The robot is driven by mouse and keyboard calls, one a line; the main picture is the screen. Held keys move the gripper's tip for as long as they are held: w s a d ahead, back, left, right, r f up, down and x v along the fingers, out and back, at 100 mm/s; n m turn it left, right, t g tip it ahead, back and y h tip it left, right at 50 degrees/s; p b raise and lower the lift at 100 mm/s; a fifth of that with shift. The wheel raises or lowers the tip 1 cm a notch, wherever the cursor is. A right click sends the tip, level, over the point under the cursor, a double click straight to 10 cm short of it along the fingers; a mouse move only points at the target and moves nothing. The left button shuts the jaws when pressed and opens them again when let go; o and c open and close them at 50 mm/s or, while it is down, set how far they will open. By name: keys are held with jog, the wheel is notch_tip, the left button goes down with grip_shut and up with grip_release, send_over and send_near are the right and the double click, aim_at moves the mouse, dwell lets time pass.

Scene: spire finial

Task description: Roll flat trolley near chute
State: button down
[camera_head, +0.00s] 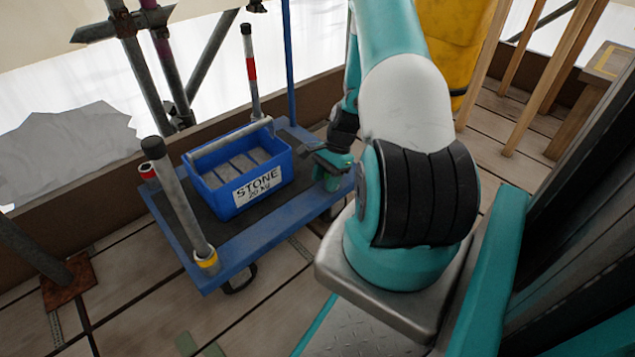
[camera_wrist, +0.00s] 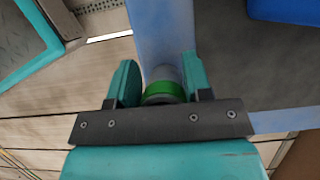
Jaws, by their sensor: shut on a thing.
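The flat trolley (camera_head: 222,252) has a blue frame and a dark deck and stands on the plank floor left of my arm. It carries a blue crate (camera_head: 235,200) marked STONE, with grey blocks inside and a grey bar across its top. My gripper (camera_head: 330,172) is at the trolley's right side. In the wrist view my gripper (camera_wrist: 157,82) has its fingers on either side of a short grey post with a green ring (camera_wrist: 163,92), at the blue frame (camera_wrist: 160,30). A yellow chute (camera_head: 450,45), seen only in part, is behind my arm at the top right.
Grey posts stand at the trolley's front left (camera_head: 180,195) and back (camera_head: 250,75). Scaffold tubes (camera_head: 150,65) and a brown toe board (camera_head: 85,200) border the left. Timber uprights (camera_head: 548,75) and a wooden stand (camera_head: 590,100) are at the right. Bare planks (camera_head: 490,140) lie near the chute.

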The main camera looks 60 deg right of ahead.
send_over(350, 174)
jog(key=d, duration=0.2)
jog(key=shift+s+a, duration=0.1)
jog(key=shift+s, duration=0.15)
dwell(0.4)
